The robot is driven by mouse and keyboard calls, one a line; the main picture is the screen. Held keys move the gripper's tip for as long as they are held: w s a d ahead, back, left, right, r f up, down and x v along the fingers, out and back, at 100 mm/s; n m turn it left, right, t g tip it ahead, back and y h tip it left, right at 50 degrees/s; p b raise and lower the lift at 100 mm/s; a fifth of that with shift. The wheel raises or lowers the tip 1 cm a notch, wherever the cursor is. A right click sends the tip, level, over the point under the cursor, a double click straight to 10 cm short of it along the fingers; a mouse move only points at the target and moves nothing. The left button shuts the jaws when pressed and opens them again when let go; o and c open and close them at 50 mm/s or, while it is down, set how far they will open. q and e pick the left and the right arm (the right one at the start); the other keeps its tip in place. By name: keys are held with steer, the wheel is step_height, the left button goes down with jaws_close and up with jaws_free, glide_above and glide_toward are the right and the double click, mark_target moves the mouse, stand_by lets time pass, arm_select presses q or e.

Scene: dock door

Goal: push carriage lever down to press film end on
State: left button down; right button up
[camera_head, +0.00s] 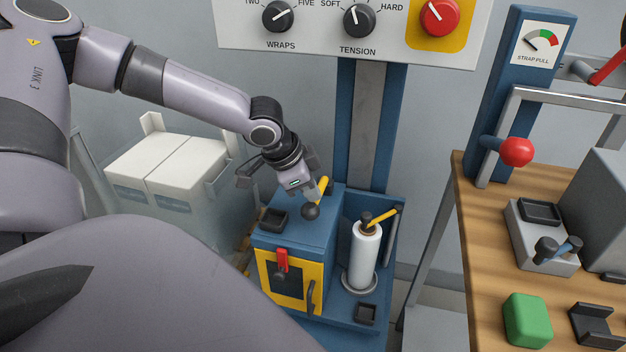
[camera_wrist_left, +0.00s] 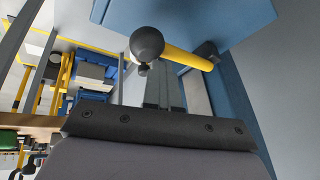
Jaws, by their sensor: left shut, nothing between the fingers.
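The carriage lever is a yellow bar (camera_head: 323,186) with a black ball knob (camera_head: 311,211) at its end, on top of the blue carriage box (camera_head: 334,226). In the left wrist view the knob (camera_wrist_left: 147,44) and yellow bar (camera_wrist_left: 190,59) show close and large. My left gripper (camera_head: 311,192) is shut and empty, right at the lever. Whether its fingers touch the knob I cannot tell. The shut fingers (camera_wrist_left: 160,88) reach toward the knob in the wrist view. A white film roll (camera_head: 364,258) stands upright on the blue base, right of the box. My right gripper is not in view.
The box front has a yellow-framed panel (camera_head: 316,275) with a red handle (camera_head: 282,258). A control panel (camera_head: 340,42) with dials hangs above. White cartons (camera_head: 165,165) stand behind left. A wooden bench (camera_head: 478,262) with a green block (camera_head: 527,318) is at right.

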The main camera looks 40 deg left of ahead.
arm_select(q)
steer(key=shift+w+a+r+p, duration=0.15)
steer(key=shift+w+r+p, duration=0.15)
steer(key=shift+r+p, duration=0.45)
steer(key=shift+w+a+r+p, duration=0.15)
steer(key=shift+w+r+p, duration=0.1)
steer(key=shift+r+p, duration=0.45)
steer(key=shift+w+a+r+p, duration=0.15)
steer(key=shift+w+r+p, duration=0.15)
steer(key=shift+r+p, duration=0.45)
steer(key=r+p, duration=0.1)
steer(key=w+r+p, duration=0.1)
steer(key=r, duration=0.1)
steer(key=a+r+p, duration=0.1)
steer(key=p, duration=0.1)
steer(key=shift+w+r, duration=0.3)
steer(key=shift+w, duration=0.05)
